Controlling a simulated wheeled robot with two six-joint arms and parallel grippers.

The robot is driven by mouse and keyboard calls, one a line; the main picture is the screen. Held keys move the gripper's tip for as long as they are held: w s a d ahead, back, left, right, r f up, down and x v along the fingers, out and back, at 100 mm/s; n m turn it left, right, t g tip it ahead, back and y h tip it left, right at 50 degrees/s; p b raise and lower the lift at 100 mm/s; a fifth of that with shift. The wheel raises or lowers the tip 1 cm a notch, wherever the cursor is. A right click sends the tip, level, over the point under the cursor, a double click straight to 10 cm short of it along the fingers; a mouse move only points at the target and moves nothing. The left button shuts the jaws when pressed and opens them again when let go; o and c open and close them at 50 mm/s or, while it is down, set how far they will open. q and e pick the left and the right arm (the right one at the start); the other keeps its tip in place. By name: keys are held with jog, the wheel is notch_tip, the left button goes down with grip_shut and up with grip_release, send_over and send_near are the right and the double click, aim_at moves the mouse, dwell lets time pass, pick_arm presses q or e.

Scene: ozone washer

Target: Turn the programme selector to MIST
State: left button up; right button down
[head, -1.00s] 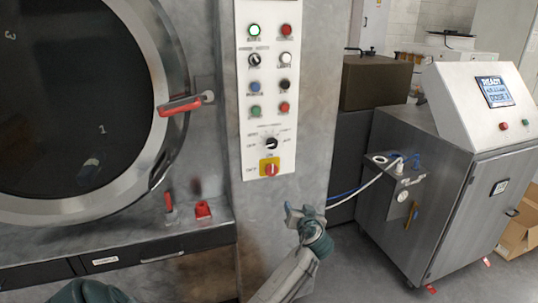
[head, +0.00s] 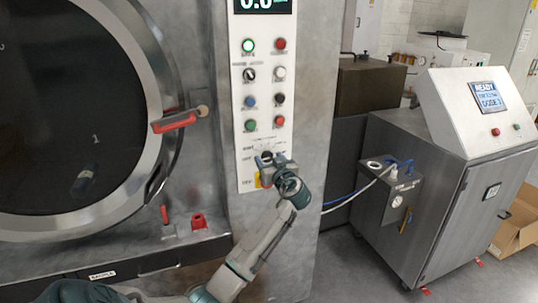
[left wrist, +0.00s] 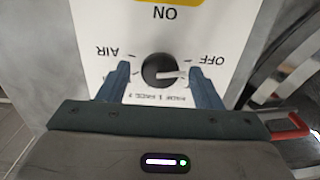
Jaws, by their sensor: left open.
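The programme selector (left wrist: 160,70) is a round black knob with a white pointer line, on a white panel. In the left wrist view it appears upside down, with its pointer to the right, just below the OFF label (left wrist: 190,58). The AIR label (left wrist: 122,51) is at upper left; other labels are partly hidden by the fingers, and I cannot make out MIST. My left gripper (left wrist: 158,68) is open, with one finger on either side of the knob and visible gaps between. In the head view, my left gripper (head: 276,163) covers most of the selector. My right gripper is not in view.
The control panel (head: 264,98) has lit buttons and switches above the selector. A yellow plate (head: 258,180) is just below it. The round door's red handle (head: 175,122) sticks out at left. A steel cabinet (head: 455,205) and hose stand at right.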

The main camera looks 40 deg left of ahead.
pick_arm(q)
jog(key=shift+w+a, duration=0.15)
jog(key=shift+a, duration=0.2)
jog(key=c, duration=1)
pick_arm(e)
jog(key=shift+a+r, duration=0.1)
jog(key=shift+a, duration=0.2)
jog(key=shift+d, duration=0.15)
pick_arm(q)
jog(key=shift+f+m, duration=0.1)
jog(key=shift+m, duration=0.3)
jog(key=m+b, duration=0.1)
jog(key=m, duration=0.1)
jog(key=shift+m, duration=2.4)
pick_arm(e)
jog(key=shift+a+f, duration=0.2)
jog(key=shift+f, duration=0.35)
